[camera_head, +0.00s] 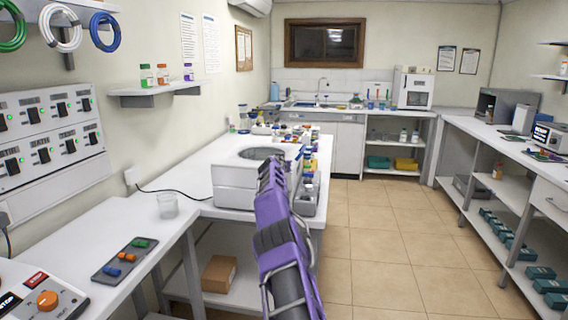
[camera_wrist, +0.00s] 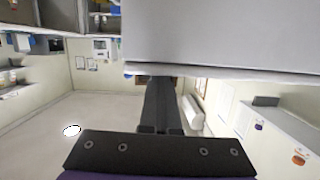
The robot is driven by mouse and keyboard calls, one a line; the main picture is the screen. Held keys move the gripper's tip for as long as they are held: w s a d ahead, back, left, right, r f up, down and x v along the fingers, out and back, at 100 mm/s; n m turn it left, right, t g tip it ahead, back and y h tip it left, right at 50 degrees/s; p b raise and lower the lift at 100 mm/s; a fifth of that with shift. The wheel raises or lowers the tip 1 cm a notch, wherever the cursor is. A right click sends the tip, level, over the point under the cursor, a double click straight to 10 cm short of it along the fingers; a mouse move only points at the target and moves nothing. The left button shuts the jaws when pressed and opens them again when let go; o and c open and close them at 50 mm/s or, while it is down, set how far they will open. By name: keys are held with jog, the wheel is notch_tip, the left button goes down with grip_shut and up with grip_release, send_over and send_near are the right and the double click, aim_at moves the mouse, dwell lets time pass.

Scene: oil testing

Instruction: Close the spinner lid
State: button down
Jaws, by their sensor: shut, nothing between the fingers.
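The spinner (camera_head: 233,180) is a white box on the left-hand bench, with a round dark opening (camera_head: 262,153) in its top. My purple arm crosses in front of its right side. In the head view my gripper is hidden behind the arm's end near the spinner. In the wrist view my gripper (camera_wrist: 160,88) has its dark fingers together and empty. A large pale grey slab (camera_wrist: 222,38) fills the top of that view, close to the fingertips. I cannot tell whether it is the spinner's lid or its body, nor whether they touch.
Several small bottles (camera_head: 309,160) stand to the right of the spinner. A clear beaker (camera_head: 167,206) and a dark tray (camera_head: 125,260) with coloured caps are on the nearer left bench. A box (camera_head: 219,273) sits on the lower shelf. The tiled floor (camera_head: 385,240) to the right is clear.

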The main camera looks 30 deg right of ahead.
notch_tip(320, 180, up, 4)
jog(key=shift+s+f, duration=0.1)
jog(key=shift+a+f+b, duration=0.15)
jog(key=shift+a+b, duration=0.05)
jog(key=shift+b, duration=0.4)
jog(key=b+v, duration=0.2)
jog(key=shift+s+a+b, duration=0.1)
jog(key=shift+b, duration=0.2)
jog(key=b+v, duration=0.1)
jog(key=v, duration=0.6)
jog(key=shift+s+r+b, duration=0.15)
jog(key=shift+r+b, duration=0.25)
jog(key=shift+r, duration=0.05)
jog(key=shift+a, duration=0.1)
